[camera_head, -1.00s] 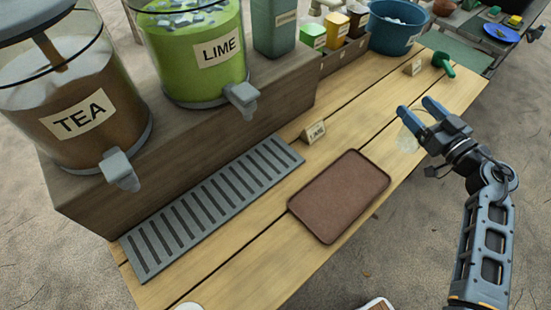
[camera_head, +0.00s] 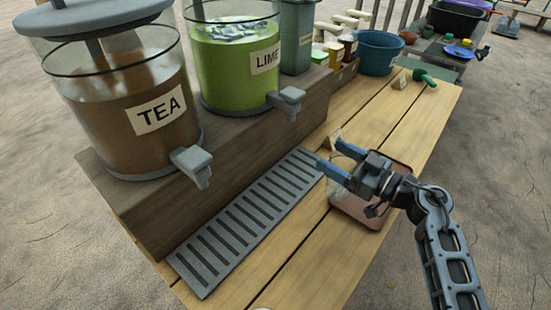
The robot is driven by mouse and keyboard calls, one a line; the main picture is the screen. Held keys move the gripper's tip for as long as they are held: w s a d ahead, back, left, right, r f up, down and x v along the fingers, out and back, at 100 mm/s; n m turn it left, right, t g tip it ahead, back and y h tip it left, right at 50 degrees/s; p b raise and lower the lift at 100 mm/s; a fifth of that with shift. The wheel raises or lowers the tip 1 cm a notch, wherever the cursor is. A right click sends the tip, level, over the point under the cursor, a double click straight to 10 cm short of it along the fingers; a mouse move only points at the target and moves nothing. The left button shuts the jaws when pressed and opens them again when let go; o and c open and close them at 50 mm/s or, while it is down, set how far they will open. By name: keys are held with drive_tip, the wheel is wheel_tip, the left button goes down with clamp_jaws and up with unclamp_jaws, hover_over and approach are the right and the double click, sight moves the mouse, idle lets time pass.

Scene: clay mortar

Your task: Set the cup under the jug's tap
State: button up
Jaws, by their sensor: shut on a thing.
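The tea jug (camera_head: 125,105) is a glass dispenser of brown drink with a grey tap (camera_head: 193,163). The lime jug (camera_head: 232,60) beside it holds green drink and has its own grey tap (camera_head: 288,100). Both stand on a raised wooden block. A grey slotted drip tray (camera_head: 245,222) lies on the table below the taps. My gripper (camera_head: 330,154) is shut on a clear cup (camera_head: 339,188), which is faint and partly hidden by the fingers. It holds the cup right of the drip tray's far end, in front of the brown tray in this view.
The brown tray (camera_head: 366,214) lies on the wooden table, partly covered by my arm. A small sign (camera_head: 335,137) stands near the drip tray's far end. A blue tub (camera_head: 380,52), a green scoop (camera_head: 425,77) and small containers are farther back.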

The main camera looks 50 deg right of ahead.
approach(273, 135)
drive_tip(key=w+r, duration=0.1)
drive_tip(key=w, duration=0.1)
drive_tip(key=w+r, duration=0.1)
drive_tip(key=w, duration=0.1)
drive_tip(key=w+r, duration=0.1)
drive_tip(key=w, duration=0.1)
drive_tip(key=shift+w+r, duration=0.1)
drive_tip(key=shift+r, duration=0.1)
drive_tip(key=shift+f+b, duration=1)
drive_tip(key=shift+f, duration=0.8)
drive_tip(key=o, duration=1.3)
drive_tip(key=shift+f, duration=0.1)
drive_tip(key=shift+r, duration=0.2)
drive_tip(key=s, duration=1.2)
drive_tip(key=shift+d+p, duration=0.2)
drive_tip(key=shift+p, duration=0.1)
drive_tip(key=shift+a, duration=0.1)
